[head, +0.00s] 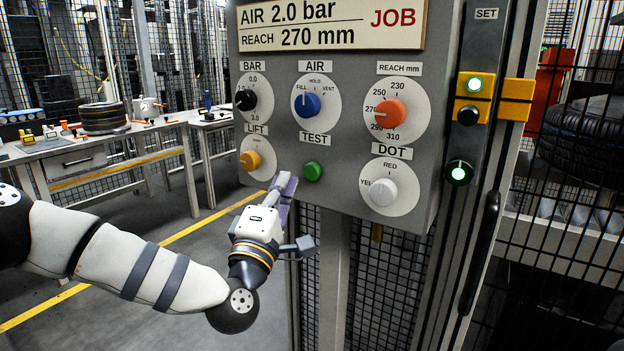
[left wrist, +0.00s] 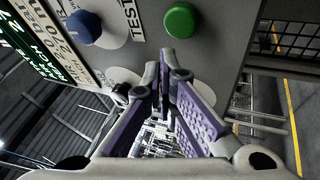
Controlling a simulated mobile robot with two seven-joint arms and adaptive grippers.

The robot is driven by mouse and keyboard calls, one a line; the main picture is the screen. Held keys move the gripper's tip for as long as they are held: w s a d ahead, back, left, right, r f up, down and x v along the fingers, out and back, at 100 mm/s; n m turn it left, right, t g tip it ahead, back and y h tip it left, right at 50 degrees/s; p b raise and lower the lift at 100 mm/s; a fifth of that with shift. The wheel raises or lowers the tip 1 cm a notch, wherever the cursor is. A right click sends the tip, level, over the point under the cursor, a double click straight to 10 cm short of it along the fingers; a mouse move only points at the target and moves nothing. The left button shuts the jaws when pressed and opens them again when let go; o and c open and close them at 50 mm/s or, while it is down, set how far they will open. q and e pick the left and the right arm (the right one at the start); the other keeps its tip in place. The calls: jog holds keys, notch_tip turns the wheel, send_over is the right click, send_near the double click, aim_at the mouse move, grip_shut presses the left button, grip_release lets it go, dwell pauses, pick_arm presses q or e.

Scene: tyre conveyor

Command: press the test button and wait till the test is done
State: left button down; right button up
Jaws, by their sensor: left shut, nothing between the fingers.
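The green test button (head: 313,171) sits under the TEST label on the grey control panel (head: 345,185). It also shows at the top of the left wrist view (left wrist: 180,20). My left gripper (head: 284,184) is shut and empty, with purple finger pads, at the panel's lower edge, left of and slightly below the button. In the left wrist view its fingertips (left wrist: 163,82) lie below the button and apart from it in the picture; I cannot tell the depth between them. My right gripper is not in view.
Around the button are the blue AIR knob (head: 307,105), yellow LIFT knob (head: 251,160), orange REACH knob (head: 389,112) and white DOT knob (head: 383,191). A sign (head: 331,25) reads AIR 2.0 bar, REACH 270 mm. A workbench (head: 85,150) stands left.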

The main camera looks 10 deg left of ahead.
aim_at(312, 172)
pick_arm(q)
jog(key=shift+w+d+b, duration=0.2)
jog(key=shift+w+d, duration=0.05)
jog(key=shift+w, duration=0.4)
jog(key=shift+w+d+b, duration=0.15)
jog(key=shift+w+d, duration=0.05)
jog(key=shift+w, duration=0.45)
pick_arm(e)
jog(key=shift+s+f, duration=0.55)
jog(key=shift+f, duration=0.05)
pick_arm(q)
jog(key=shift+w+d, duration=0.15)
jog(key=shift+w, duration=0.25)
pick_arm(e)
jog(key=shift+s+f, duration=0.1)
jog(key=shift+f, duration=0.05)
